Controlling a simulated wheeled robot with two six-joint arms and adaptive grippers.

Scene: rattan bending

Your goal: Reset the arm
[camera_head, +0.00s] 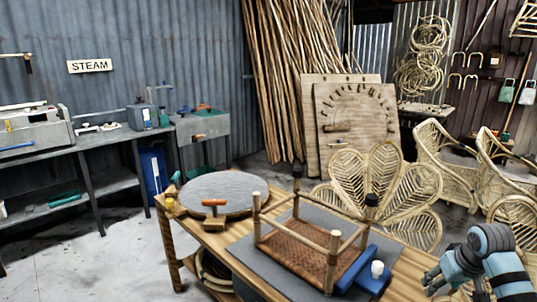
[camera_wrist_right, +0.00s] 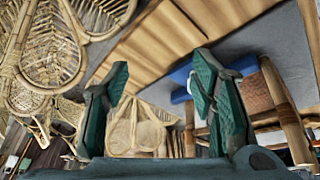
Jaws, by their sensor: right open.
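My right gripper (camera_head: 440,280) is at the lower right of the head view, beside the right end of the wooden workbench (camera_head: 405,277). In the right wrist view its two teal fingers (camera_wrist_right: 160,98) stand wide apart with nothing between them. The right arm bends in from the right edge. My left gripper is not in view. A rattan stool frame (camera_head: 300,250) with a woven panel sits on a grey mat (camera_head: 243,252) on the bench, its legs pointing up; two leg tops carry dark caps.
A blue clamp-like tool (camera_head: 352,270) lies by the frame's right side, close to my right gripper. A round grey turntable (camera_head: 222,190) and an orange-handled tool (camera_head: 214,204) are at the bench's left. Rattan chairs (camera_head: 446,155) stand behind. A steel side bench (camera_head: 95,140) runs along the left wall.

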